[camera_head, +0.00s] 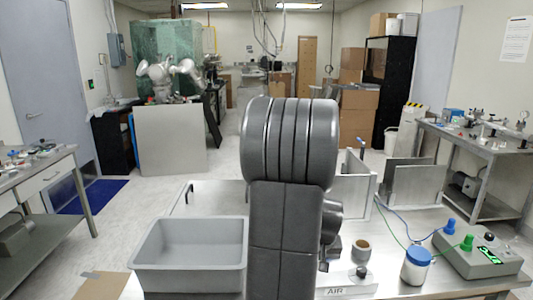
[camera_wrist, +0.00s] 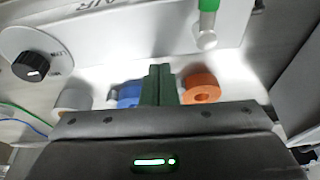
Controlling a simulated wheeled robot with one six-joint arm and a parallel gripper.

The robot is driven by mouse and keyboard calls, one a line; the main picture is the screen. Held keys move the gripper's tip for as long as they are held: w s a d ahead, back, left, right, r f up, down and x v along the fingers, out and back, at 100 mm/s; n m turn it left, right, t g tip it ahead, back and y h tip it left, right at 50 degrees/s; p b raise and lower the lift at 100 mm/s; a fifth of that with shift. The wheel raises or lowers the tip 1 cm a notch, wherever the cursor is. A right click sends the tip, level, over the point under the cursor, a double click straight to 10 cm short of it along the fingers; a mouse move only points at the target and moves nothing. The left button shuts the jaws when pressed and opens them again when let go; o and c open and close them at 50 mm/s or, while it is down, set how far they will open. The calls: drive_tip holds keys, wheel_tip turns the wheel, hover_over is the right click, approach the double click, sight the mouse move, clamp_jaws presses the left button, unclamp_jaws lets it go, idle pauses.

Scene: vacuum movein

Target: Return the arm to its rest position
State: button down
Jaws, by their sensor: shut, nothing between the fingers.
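My gripper (camera_wrist: 160,72) shows in the wrist view as two dark green fingers side by side, shut with nothing between them. It is in front of a white panel (camera_wrist: 120,30) with a black knob (camera_wrist: 30,67) and the letters "AIR". In the head view my dark grey arm rises through the middle of the picture and hides much of the bench behind it. The gripper's fingers cannot be made out there.
A grey bin (camera_head: 188,268) stands left of my arm on the bench. An orange ring (camera_wrist: 201,87) and a blue part (camera_wrist: 129,95) flank the fingers.

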drive_tip(key=shift+w+d+n, duration=0.1)
drive_tip(key=shift+d+n, duration=0.05)
drive_tip(key=shift+n, duration=0.15)
drive_tip(key=shift+w+f, duration=0.3)
drive_tip(key=shift+w, duration=0.4)
drive_tip(key=shift+w+r, duration=0.25)
drive_tip(key=shift+r, duration=0.55)
drive_tip(key=v, duration=0.5)
drive_tip(key=shift+s+r, duration=0.2)
drive_tip(key=shift+s, duration=0.1)
drive_tip(key=shift+b, duration=0.3)
